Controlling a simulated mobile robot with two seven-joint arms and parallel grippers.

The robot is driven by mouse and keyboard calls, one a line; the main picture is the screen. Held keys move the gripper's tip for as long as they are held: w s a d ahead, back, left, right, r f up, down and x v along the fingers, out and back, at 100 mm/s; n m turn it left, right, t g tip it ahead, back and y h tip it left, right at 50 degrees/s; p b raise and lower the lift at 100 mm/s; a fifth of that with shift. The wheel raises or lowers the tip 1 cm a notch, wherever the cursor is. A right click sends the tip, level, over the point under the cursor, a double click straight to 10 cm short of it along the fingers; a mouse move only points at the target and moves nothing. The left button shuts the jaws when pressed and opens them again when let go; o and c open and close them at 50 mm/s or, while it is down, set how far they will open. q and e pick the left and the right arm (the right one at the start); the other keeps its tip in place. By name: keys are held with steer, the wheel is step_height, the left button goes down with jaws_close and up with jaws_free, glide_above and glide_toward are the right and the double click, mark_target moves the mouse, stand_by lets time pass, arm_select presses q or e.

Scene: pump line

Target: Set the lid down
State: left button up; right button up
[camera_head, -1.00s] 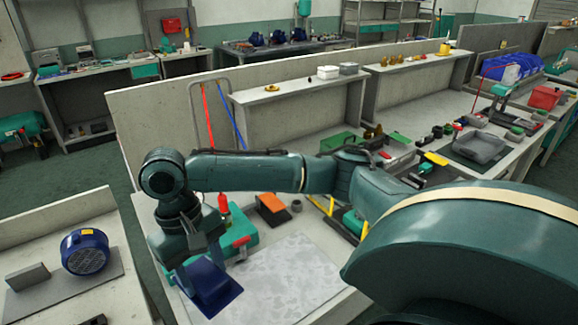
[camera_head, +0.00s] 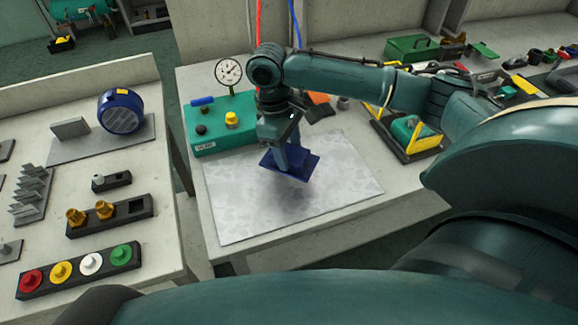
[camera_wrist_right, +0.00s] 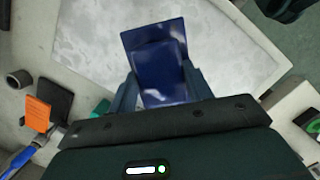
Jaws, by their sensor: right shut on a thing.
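A dark blue lid (camera_head: 305,168), a plate with a raised block on it, is in my right gripper (camera_head: 288,152), which comes down on it from above. In the right wrist view the two fingers close on both sides of the block of the lid (camera_wrist_right: 155,45). The lid is over the grey mottled mat (camera_head: 340,195) on the bench, towards its far middle part. A soft shadow lies under it; it seems a little above the mat, but the gap is hard to tell. My left gripper is not in view.
A black tray with a teal and yellow part (camera_head: 415,135) stands to the right. The front of the mat is bare. A side bench (camera_head: 165,200) is at the left.

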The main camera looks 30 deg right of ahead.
steer(key=shift+w+a+x, duration=0.1)
steer(key=shift+w+x, duration=0.05)
steer(key=shift+x, duration=0.75)
steer(key=shift+w+a+x, duration=0.1)
steer(key=shift+w+x, duration=0.05)
steer(key=shift+x, duration=0.75)
steer(key=shift+w+a+x, duration=0.1)
steer(key=shift+w+x, duration=0.05)
steer(key=shift+x, duration=0.75)
steer(key=shift+f, duration=0.15)
steer(key=o, duration=1)
